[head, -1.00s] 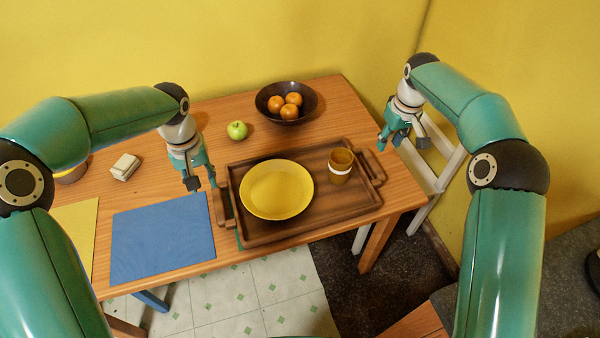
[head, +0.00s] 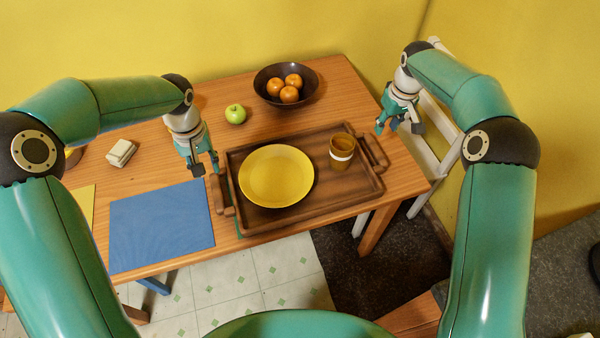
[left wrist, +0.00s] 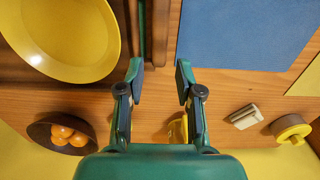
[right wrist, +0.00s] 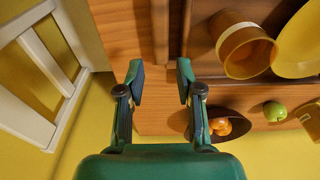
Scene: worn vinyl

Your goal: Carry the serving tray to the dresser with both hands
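The brown wooden serving tray (head: 325,196) lies flat on the table, carrying a yellow plate (head: 276,176) and a brown cup with a white band (head: 342,151). My left gripper (head: 207,170) is open and empty above the tray's left handle (head: 222,194); in the left wrist view its spread fingers (left wrist: 160,78) line up with that handle. My right gripper (head: 399,127) is open and empty, up and right of the right handle (head: 375,153). In the right wrist view its fingers (right wrist: 160,78) are apart, with that handle beyond them. I cannot make out a dresser.
Behind the tray are a green apple (head: 235,114) and a dark bowl (head: 262,91) of oranges. Left are a blue mat (head: 162,225) and a pale block (head: 121,152). A white chair-like frame (head: 428,115) stands right of the table (head: 340,80). A grey surface (head: 565,262) shows lower right.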

